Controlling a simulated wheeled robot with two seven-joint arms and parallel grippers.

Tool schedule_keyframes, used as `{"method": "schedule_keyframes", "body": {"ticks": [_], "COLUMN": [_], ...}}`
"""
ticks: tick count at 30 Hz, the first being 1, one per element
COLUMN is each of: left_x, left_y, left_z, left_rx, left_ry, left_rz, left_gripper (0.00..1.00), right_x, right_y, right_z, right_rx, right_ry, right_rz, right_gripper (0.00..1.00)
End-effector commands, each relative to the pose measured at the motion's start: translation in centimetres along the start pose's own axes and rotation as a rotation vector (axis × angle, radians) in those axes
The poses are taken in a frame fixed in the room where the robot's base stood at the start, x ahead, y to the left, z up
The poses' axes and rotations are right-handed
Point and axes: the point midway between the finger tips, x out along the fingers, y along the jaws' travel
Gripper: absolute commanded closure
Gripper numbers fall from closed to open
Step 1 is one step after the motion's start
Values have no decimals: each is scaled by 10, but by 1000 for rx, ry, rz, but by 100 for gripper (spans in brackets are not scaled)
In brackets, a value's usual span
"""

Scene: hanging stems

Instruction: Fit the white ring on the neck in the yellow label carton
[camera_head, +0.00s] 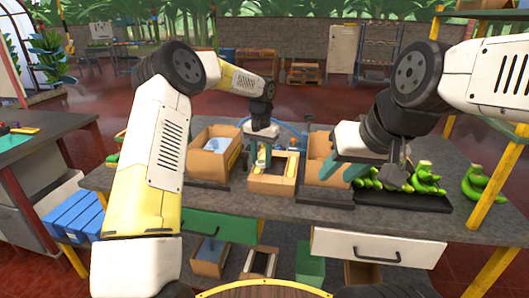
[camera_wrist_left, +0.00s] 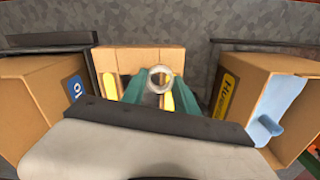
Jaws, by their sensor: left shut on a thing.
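My left gripper (camera_head: 264,163) hangs over the middle carton (camera_head: 270,187). In the left wrist view its teal fingers (camera_wrist_left: 160,88) are shut on the white ring (camera_wrist_left: 160,78), seen nearly face-on between the fingertips. The yellow label carton (camera_wrist_left: 246,95) stands at the right of that view, beside the gripper and apart from it. A pale blue piece (camera_wrist_left: 268,115) shows at its opening. It appears to be the left carton (camera_head: 208,166) in the head view. I cannot make out the neck. My right gripper (camera_head: 350,172) is by the right carton; its fingertips are partly hidden.
A blue label carton (camera_wrist_left: 45,95) stands at the left of the wrist view. In the head view, green bananas (camera_head: 425,180) lie on a dark tray (camera_head: 420,200) at right. A green drawer (camera_head: 230,224) and a white drawer (camera_head: 370,246) are under the worktop.

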Motion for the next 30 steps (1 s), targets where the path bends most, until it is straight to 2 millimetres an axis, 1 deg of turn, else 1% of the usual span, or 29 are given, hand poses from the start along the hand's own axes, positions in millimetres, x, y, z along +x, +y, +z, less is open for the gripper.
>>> {"method": "schedule_keyframes", "body": {"ticks": [8, 12, 18, 21, 24, 30], "left_x": [13, 25, 51, 62, 71, 86], "left_y": [-10, -19, -37, -44, -50, -60], "left_z": [34, 62, 120, 144, 165, 198], "left_rx": [-64, -121, -237, -287, -329, -396], "left_ry": [-2, -1, -2, -1, -1, -1], "left_rz": [-1, -1, -1, -1, -1, 0], "left_gripper": [100, 100, 100, 100, 100, 100], "right_x": [0, 0, 0, 0, 0, 0], "right_y": [0, 0, 0, 0, 0, 0], "right_z": [0, 0, 0, 0, 0, 0], "right_rx": [0, 0, 0, 0, 0, 0], "right_ry": [1, 1, 1, 1, 1, 1], "right_rz": [0, 0, 0, 0, 0, 0], "right_gripper": [64, 64, 64, 64, 64, 64]}}
